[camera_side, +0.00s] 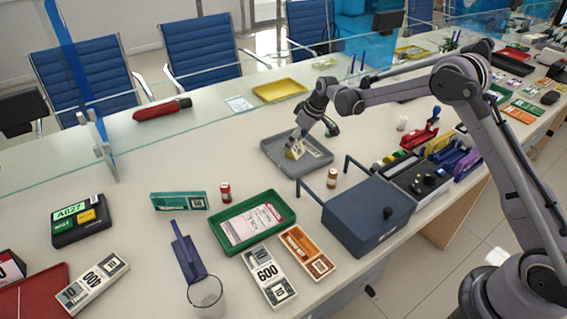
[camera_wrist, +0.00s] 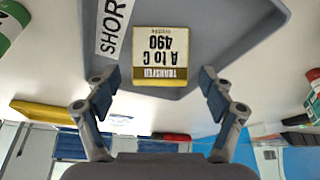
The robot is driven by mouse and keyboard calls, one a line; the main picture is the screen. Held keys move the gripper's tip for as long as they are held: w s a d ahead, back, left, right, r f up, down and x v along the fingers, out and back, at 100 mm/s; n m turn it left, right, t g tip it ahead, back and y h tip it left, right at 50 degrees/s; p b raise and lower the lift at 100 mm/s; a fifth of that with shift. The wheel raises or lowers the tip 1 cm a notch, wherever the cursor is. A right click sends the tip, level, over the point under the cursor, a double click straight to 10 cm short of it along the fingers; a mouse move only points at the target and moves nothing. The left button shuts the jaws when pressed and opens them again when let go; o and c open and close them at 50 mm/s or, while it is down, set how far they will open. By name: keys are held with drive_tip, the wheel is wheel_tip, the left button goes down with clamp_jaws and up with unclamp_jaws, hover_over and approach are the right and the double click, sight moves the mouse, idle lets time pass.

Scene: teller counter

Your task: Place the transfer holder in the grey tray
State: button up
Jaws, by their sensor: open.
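The transfer holder (camera_wrist: 160,55) is a small yellow and white block with dark print reading "TRANSFER", "A to C" and "490". It lies within the grey tray (camera_wrist: 250,25), beside a white label reading "SHORT". In the side view the holder (camera_side: 293,151) shows inside the grey tray (camera_side: 316,163), partly behind my gripper (camera_side: 299,134). In the wrist view my gripper (camera_wrist: 155,80) is open, with its fingers spread wide to either side and the holder ahead of the gap. Nothing is held. Whether the holder lies fully flat is hard to tell.
A yellow tray (camera_side: 280,90) lies behind the grey tray. A green tray (camera_side: 283,203) and a dark blue box (camera_side: 367,216) stand in front. Bare counter lies left of the grey tray.

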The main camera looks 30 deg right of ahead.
drive_tip(key=s+a+r+m+t+h, duration=0.1)
drive_tip(key=s+r+m, duration=0.1)
drive_tip(key=s+r, duration=1.7)
drive_tip(key=s+a+f+m+t, duration=0.1)
drive_tip(key=s+f+m+t, duration=0.1)
drive_tip(key=s, duration=1.6)
drive_tip(key=shift+f+h, duration=0.25)
drive_tip(key=shift+h, duration=0.15)
